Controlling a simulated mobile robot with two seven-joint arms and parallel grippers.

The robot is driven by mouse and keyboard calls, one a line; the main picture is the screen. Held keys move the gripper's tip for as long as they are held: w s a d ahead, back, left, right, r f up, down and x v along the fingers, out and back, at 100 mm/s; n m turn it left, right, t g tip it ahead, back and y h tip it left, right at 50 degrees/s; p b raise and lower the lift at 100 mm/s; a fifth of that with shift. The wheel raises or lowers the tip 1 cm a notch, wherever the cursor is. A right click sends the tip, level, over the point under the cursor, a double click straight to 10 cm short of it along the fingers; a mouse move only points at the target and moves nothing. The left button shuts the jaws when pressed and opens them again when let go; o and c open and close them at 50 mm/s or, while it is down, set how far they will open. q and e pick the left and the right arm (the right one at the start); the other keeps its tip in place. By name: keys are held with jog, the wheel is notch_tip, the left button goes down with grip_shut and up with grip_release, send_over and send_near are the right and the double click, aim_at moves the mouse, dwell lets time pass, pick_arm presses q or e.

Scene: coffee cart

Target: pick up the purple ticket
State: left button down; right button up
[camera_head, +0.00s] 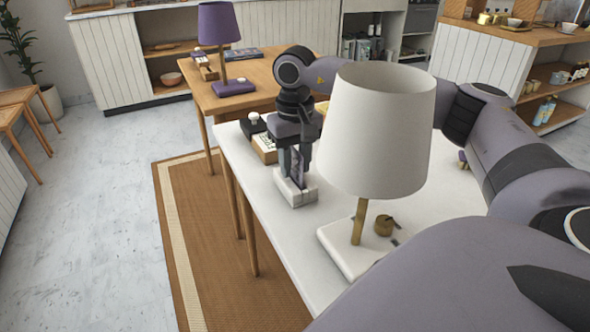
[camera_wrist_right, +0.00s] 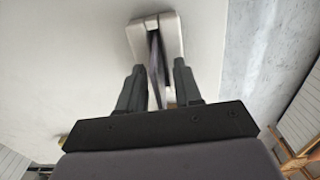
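The purple ticket (camera_head: 296,168) stands on edge in a small white holder (camera_head: 296,194) on the white table, near its left edge. My right gripper (camera_head: 294,160) points down over the holder, its fingers around the upper part of the ticket. In the right wrist view, the ticket (camera_wrist_right: 155,65) shows as a thin dark strip between the two fingers (camera_wrist_right: 160,80), with a gap on each side. The gripper is open, and the white holder (camera_wrist_right: 172,35) lies just beyond the fingertips. The fingers partly hide the ticket in the head view. My left gripper is out of view.
A white-shaded lamp (camera_head: 378,130) stands on the white table (camera_head: 290,240), right of my right gripper and close to my arm. A wooden box (camera_head: 264,148) sits behind the holder. A purple lamp (camera_head: 219,25) stands on the wooden table behind.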

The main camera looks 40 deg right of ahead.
grip_shut()
jog(key=shift+r, duration=0.15)
notch_tip(320, 180, up, 33)
jog(key=p, duration=1.6)
